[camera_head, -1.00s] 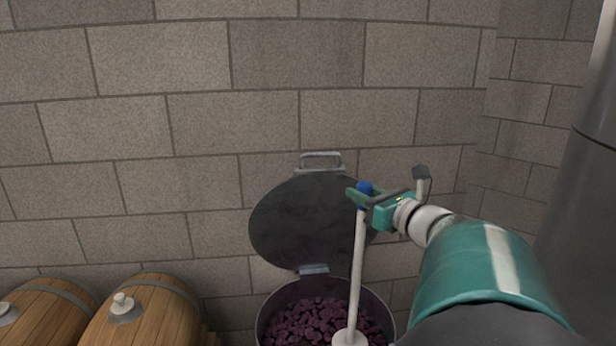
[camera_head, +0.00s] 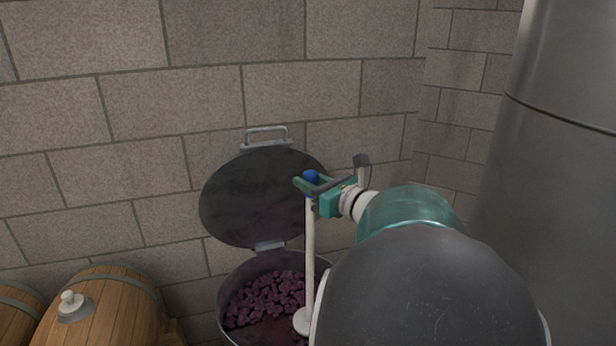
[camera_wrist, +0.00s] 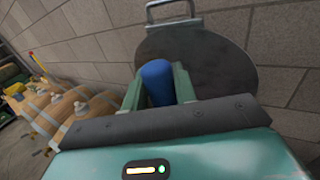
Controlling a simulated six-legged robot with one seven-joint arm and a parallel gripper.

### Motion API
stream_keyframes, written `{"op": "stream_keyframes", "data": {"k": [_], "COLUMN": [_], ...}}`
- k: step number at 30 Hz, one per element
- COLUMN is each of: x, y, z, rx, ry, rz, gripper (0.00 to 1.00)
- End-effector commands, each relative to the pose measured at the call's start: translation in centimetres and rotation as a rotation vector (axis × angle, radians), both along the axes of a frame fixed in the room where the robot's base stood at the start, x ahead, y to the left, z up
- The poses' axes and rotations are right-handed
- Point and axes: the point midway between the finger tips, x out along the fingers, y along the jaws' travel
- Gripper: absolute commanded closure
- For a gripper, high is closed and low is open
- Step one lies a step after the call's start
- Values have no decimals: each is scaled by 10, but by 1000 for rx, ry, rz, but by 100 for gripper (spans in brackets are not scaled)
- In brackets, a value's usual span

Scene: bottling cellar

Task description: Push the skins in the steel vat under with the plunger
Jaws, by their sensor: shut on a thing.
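The steel vat (camera_head: 228,278) stands against the wall with its round lid (camera_head: 262,200) tipped up behind it. Dark purple skins (camera_head: 262,298) lie inside, and a darker patch shows at the front by the plunger. My gripper (camera_head: 308,184) is shut on the blue top of the plunger (camera_head: 310,240), above the vat. The plunger hangs about upright, and its white disc is at the level of the skins on the vat's right side. My arm hides the vat's right front. In the wrist view the blue grip (camera_wrist: 157,82) sits between my fingers, with the lid behind.
Wooden barrels (camera_head: 112,310) with white bungs lie to the left of the vat. A tall grey steel tank (camera_head: 560,130) stands at the right. The block wall (camera_head: 200,110) is close behind the lid.

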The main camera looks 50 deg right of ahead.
Motion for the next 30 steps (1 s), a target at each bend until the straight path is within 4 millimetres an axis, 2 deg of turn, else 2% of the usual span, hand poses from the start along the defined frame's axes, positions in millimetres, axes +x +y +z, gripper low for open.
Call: {"op": "stream_keyframes", "data": {"k": [30], "x": [0], "y": [0], "z": [-62], "rx": [2], "ry": [0], "rz": [1], "gripper": [97]}}
